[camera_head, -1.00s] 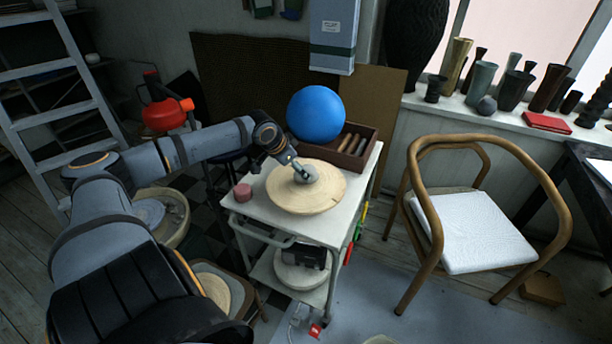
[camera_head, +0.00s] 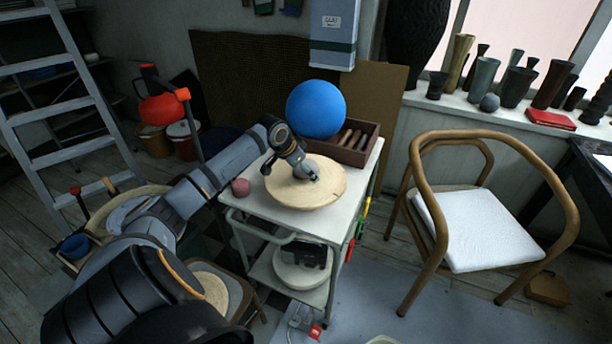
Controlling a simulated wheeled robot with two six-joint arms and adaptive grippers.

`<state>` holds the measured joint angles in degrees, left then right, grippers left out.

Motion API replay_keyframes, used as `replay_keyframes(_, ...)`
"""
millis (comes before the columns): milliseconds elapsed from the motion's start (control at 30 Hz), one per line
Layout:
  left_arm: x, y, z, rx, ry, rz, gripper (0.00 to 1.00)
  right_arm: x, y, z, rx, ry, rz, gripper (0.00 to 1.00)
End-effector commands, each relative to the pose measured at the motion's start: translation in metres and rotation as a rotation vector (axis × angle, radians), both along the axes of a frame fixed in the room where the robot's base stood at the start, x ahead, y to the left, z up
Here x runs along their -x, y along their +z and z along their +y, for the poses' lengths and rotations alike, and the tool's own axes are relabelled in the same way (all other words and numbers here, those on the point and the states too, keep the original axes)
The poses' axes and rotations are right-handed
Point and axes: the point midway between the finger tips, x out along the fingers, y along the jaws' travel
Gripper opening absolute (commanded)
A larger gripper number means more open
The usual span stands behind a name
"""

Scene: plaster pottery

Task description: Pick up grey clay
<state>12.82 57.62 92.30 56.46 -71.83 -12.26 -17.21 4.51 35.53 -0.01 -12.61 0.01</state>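A small grey clay lump (camera_head: 311,170) is on the round pale wooden board (camera_head: 318,196) on top of the white trolley. My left gripper (camera_head: 303,166) comes in from the left, pointing down at the lump, and overlaps it in the picture. The fingers are small and dark here, and I cannot tell whether they are closed on the clay or only beside it. The underside of the lump is hard to make out. My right gripper is not in view.
A pink lump (camera_head: 240,187) sits on the trolley's left side. A blue ball (camera_head: 316,109) and a wooden tool box (camera_head: 352,143) stand at its back. A wooden chair (camera_head: 437,246) is to the right. A grey ball (camera_head: 489,103) rests among vases on the sill.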

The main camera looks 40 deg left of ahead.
Motion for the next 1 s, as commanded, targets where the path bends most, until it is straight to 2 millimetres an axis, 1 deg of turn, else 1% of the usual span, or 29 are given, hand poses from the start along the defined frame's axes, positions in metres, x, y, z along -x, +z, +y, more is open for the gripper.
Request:
replay_keyframes(167, 0.0, 0.0001, 0.0002, -0.001, 0.0, 0.0, 1.0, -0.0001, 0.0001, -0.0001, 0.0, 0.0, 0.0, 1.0)
replay_keyframes(267, 0.0, 0.0001, 0.0001, -0.001, -0.001, 0.0, 0.87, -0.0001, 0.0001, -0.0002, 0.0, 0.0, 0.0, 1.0)
replay_keyframes(800, 0.0002, 0.0, -0.0002, 0.001, -0.001, -0.001, 0.14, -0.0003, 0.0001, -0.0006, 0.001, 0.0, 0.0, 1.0)
replay_keyframes(833, 0.0002, 0.0, -0.0002, 0.001, -0.001, 0.0, 0.11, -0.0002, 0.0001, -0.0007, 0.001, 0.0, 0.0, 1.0)
replay_keyframes(1000, -0.0008, 0.002, -0.0004, 0.0, -0.001, -0.005, 0.11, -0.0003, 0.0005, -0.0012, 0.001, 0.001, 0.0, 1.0)
